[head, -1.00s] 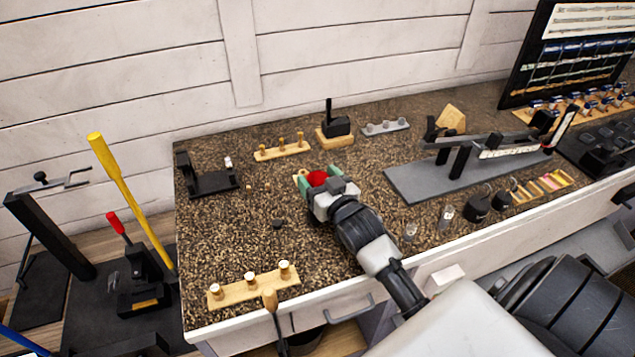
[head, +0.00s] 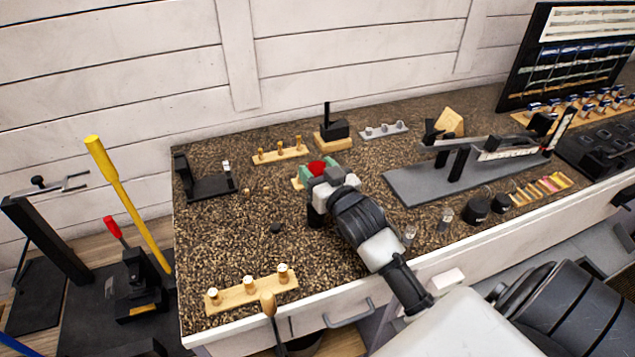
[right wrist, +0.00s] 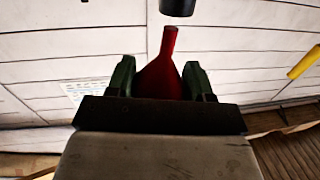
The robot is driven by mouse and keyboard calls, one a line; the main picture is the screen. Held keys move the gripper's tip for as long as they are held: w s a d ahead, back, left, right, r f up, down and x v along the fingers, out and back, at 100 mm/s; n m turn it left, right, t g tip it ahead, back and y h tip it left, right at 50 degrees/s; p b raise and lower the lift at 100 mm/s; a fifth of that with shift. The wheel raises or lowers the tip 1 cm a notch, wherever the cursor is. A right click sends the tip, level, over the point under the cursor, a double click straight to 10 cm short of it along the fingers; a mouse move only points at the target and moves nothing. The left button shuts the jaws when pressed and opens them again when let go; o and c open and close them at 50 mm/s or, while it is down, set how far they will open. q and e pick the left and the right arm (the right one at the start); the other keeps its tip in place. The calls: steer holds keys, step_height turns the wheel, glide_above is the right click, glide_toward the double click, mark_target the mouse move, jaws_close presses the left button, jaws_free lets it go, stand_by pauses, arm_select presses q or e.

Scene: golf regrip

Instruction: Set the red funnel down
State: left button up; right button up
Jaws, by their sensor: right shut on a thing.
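The red funnel (head: 317,167) shows as a small red patch between the green fingers of my right gripper (head: 318,168), over the speckled counter. In the right wrist view the funnel (right wrist: 164,72) is upright in the picture, its narrow spout at the top and its wide part between the two green fingers of the gripper (right wrist: 160,80). The gripper is shut on it. The gripper hides most of the funnel in the head view, and I cannot tell its height above the counter. My left gripper is not in view.
A wooden peg block (head: 280,153) and a black tool on a wooden base (head: 334,135) stand behind the gripper. A grey plate with a black stand (head: 415,187) is to the right. The counter (head: 225,240) is bare at left.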

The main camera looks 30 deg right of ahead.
steer(key=s+d+r+b, duration=0.2)
steer(key=s+d+r, duration=0.5)
steer(key=s+d, duration=0.1)
steer(key=s+a+f, duration=0.2)
steer(key=a+f, duration=0.2)
steer(key=a, duration=0.3)
steer(key=s+a+f+y, duration=0.1)
steer(key=s+a+f, duration=0.1)
steer(key=a+f, duration=0.2)
steer(key=s+a+f+n, duration=0.1)
steer(key=s+a+f, duration=0.2)
steer(key=a, duration=0.7)
steer(key=shift+a+f+y, duration=0.3)
steer(key=shift+a+f, duration=0.1)
steer(key=shift+f, duration=0.1)
steer(key=shift+d, duration=0.1)
